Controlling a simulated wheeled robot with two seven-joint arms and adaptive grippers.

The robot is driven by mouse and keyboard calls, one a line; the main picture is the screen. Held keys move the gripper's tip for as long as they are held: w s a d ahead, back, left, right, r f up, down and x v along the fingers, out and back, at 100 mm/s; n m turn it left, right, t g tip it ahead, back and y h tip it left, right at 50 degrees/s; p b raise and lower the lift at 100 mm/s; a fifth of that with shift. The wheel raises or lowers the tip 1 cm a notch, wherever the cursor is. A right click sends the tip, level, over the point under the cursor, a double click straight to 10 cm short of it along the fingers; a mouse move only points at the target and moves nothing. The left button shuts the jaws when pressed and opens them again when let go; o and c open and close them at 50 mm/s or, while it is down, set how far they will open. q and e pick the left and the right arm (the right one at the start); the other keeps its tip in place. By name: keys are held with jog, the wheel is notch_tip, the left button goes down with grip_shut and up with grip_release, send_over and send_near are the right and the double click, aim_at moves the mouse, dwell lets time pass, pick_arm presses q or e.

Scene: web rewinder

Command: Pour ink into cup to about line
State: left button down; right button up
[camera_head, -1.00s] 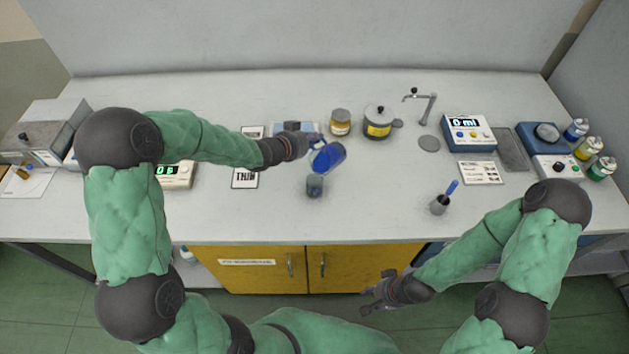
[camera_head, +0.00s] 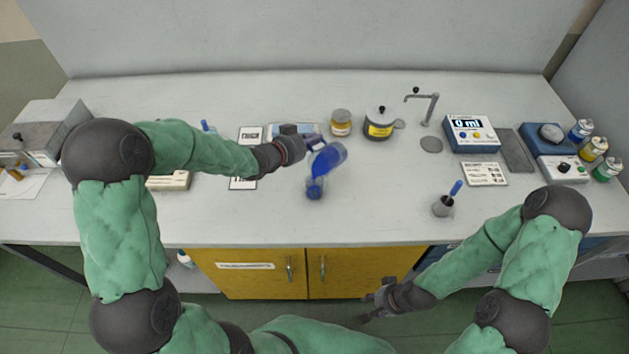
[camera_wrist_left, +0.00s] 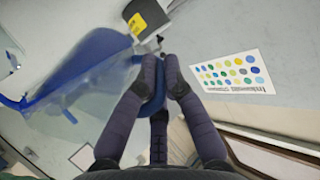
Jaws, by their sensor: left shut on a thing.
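My left gripper (camera_head: 307,143) is shut on the handle of a clear jug of blue ink (camera_head: 328,158). The jug is tilted, its mouth down toward a small clear cup (camera_head: 315,190) on the bench, and blue shows in the cup's upper part. In the left wrist view the gripper (camera_wrist_left: 158,85) closes on the blue handle, and the tilted jug (camera_wrist_left: 85,75) fills the upper left. The line on the cup is too small to make out. My right gripper (camera_head: 372,302) is empty in front of the bench, low; its fingers look apart.
To the right are a tap (camera_head: 432,105), a display box reading 0 ml (camera_head: 470,133) and a small pot with a blue-handled tool (camera_head: 443,205). The bench between cup and tool pot is clear.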

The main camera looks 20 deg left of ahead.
pick_arm(q)
jog(key=shift+f+t+b, duration=0.15)
jog(key=shift+t+b, duration=0.25)
jog(key=shift+b, duration=0.45)
dwell(1.0)
jog(key=shift+s+a+r+n+t+h+b, duration=0.15)
jog(key=shift+s+r+n+t+h+b, duration=0.2)
jog(key=shift+b, duration=0.8)
dwell(1.2)
jog(key=shift+w+f, duration=0.1)
jog(key=g+p, duration=0.1)
jog(key=p, duration=0.2)
jog(key=w+g+y+p, duration=0.1)
jog(key=p, duration=0.3)
jog(key=shift+d+r, duration=0.3)
jog(key=shift+r, duration=0.1)
jog(key=g+p, duration=0.1)
jog(key=p, duration=0.2)
jog(key=w+f+g+y+p, duration=0.1)
jog(key=p, duration=0.2)
jog(key=shift+d+f+g, duration=0.1)
jog(key=shift+d+g, duration=0.05)
jog(key=shift+g, duration=0.1)
jog(key=shift+f+p, duration=0.1)
jog(key=shift+p, duration=0.35)
jog(key=shift+s+f, duration=0.1)
jog(key=shift+f, duration=0.15)
jog(key=shift+r, duration=0.1)
